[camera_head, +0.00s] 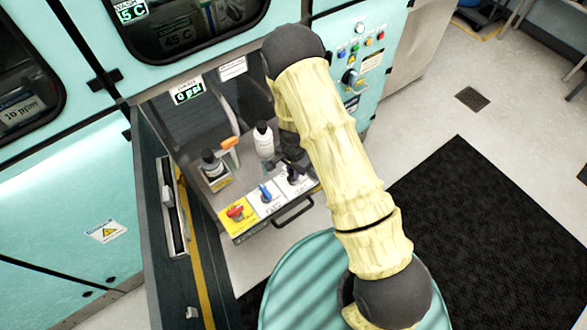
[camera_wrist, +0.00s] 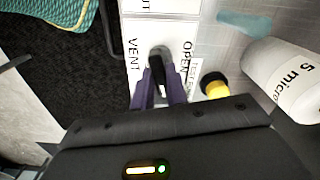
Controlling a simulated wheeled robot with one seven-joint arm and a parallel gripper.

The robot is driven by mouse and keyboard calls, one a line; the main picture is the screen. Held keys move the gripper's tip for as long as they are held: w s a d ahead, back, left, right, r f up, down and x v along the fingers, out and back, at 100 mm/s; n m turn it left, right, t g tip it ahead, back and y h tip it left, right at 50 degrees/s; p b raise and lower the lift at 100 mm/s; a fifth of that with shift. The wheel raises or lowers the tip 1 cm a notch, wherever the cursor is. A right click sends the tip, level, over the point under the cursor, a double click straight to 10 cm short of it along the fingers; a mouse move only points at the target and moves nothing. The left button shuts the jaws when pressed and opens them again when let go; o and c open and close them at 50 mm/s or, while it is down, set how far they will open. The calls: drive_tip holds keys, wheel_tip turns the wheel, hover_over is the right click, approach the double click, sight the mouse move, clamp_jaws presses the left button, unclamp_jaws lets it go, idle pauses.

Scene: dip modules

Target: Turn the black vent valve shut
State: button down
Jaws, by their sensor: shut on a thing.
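The black vent valve (camera_wrist: 156,72) is in the wrist view, on a white plate lettered VENT on its left and OPEN on its right. Its handle lies nearly up and down in that picture, with a slight tilt. My gripper (camera_wrist: 161,88) has its two purple fingers on either side of the handle and is shut on it. In the head view my gripper (camera_head: 294,172) is at the right end of the valve row, and my arm and gripper cover most of the black valve.
A blue valve (camera_head: 266,193) and a red valve (camera_head: 237,212) on a yellow plate sit left of it. A gauge (camera_head: 188,92) reads 0 psi. A handle bar (camera_head: 293,213) runs along the front.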

drive_tip(key=shift+m+p, duration=0.3)
drive_tip(key=shift+m, duration=1.2)
drive_tip(key=c, duration=1.4)
unclamp_jaws()
drive_tip(key=shift+r, duration=0.1)
wheel_tip(320, 180, up, 17)
drive_tip(key=shift+r, duration=0.15)
